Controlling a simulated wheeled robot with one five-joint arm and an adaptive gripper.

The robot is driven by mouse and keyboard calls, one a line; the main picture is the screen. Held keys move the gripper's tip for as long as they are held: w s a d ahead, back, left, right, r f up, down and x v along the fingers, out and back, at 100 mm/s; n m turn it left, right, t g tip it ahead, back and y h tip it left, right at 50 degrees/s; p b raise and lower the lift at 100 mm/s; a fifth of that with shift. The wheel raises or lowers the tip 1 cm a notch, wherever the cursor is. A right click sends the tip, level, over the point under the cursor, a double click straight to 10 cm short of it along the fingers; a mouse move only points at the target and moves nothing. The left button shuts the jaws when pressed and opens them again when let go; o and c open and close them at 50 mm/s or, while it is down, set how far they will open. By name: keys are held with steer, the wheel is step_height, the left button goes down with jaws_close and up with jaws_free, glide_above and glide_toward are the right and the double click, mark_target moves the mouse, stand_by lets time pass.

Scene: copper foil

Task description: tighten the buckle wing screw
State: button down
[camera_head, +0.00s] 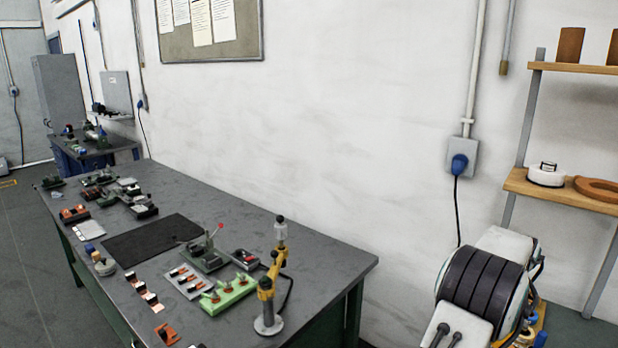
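I cannot single out the buckle or its wing screw; the parts on the bench are too small to tell. A long dark-topped workbench (320,256) runs along the wall and carries several small fixtures. A green fixture with a red-knobbed lever (207,254) stands near its middle right. A light green block with several orange-brown pieces (228,294) is in front of it. A grey plate with small orange and white parts (188,281) lies to their left. My gripper is not in view.
A yellow jointed stand on a round grey base (269,323) rises at the bench's near right end. A dark mat (152,241) lies mid-bench. A black ribbed drum with white parts (484,289) stands at lower right, before wooden shelves (562,189). The bench's right rear corner is clear.

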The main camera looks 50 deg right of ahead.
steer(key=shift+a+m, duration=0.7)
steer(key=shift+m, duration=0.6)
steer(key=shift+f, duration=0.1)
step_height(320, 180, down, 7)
steer(key=b, duration=0.5)
steer(key=shift+b, duration=0.4)
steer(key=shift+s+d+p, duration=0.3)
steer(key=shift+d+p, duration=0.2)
steer(key=shift+p, duration=0.15)
stand_by(0.5)
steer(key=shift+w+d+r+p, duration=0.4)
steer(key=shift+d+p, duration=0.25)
steer(key=shift+p, duration=0.8)
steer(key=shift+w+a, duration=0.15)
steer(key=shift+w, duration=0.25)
stand_by(0.5)
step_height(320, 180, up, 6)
steer(key=p, duration=0.4)
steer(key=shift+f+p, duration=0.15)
steer(key=shift+p, duration=0.25)
